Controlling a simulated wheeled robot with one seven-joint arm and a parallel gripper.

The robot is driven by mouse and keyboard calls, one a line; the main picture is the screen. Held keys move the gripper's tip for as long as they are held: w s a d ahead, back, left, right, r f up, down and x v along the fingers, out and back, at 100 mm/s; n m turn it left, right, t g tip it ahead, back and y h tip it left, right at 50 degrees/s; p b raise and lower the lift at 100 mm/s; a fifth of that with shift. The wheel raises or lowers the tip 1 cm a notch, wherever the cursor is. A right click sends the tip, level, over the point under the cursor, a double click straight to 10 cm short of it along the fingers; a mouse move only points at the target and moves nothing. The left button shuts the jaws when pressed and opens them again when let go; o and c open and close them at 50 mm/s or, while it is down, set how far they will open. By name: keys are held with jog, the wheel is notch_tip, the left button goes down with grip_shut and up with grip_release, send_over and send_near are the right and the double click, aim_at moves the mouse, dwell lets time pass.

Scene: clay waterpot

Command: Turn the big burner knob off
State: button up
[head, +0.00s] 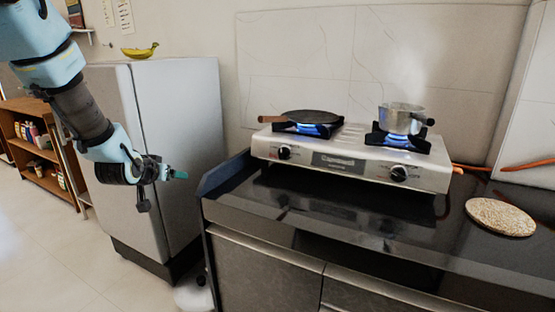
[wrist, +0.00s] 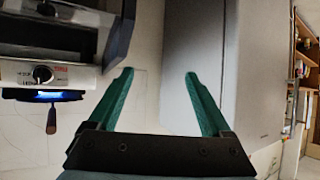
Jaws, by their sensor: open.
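A silver two-burner gas stove (head: 335,160) stands on the black counter. Its left knob (head: 284,153) and right knob (head: 399,173) are black, on the front panel. Blue flames show under both the left burner (head: 308,130) and the right burner (head: 398,141). I cannot tell for sure which knob is the big burner's. My gripper (head: 178,174) is empty, left of the counter and in front of the grey fridge, well apart from both knobs. In the wrist view my gripper (wrist: 158,80) has its green fingers spread wide. That view shows one knob (wrist: 42,75) at the left.
A black pan (head: 312,117) sits on the left burner and a steaming pot (head: 402,117) on the right. The grey fridge (head: 190,130) is close to my gripper. The counter's left edge (head: 222,172) lies between gripper and stove. A round mat (head: 500,217) lies at right.

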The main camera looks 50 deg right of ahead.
aim_at(281, 153)
jog(key=s+d+m+h, duration=0.1)
jog(key=s+d, duration=0.1)
jog(key=d, duration=0.3)
jog(key=s+d+m+g+h, duration=0.1)
jog(key=s+d+h, duration=0.1)
jog(key=d, duration=0.3)
jog(key=s+d+f+m+h, duration=0.1)
jog(key=s+d+h, duration=0.1)
jog(key=d, duration=0.3)
jog(key=shift+s+d+b, duration=0.15)
jog(key=shift+s+b, duration=0.2)
jog(key=shift+s, duration=0.55)
jog(key=s+d+m+g+h, duration=0.2)
jog(key=s+d+h, duration=0.1)
jog(key=s+d, duration=0.5)
jog(key=x, duration=0.3)
jog(key=p+x, duration=0.1)
jog(key=x, duration=0.2)
jog(key=p+x, duration=0.1)
jog(key=x, duration=0.3)
jog(key=shift+w+r, duration=0.3)
jog(key=shift+r, duration=0.1)
grip_shut()
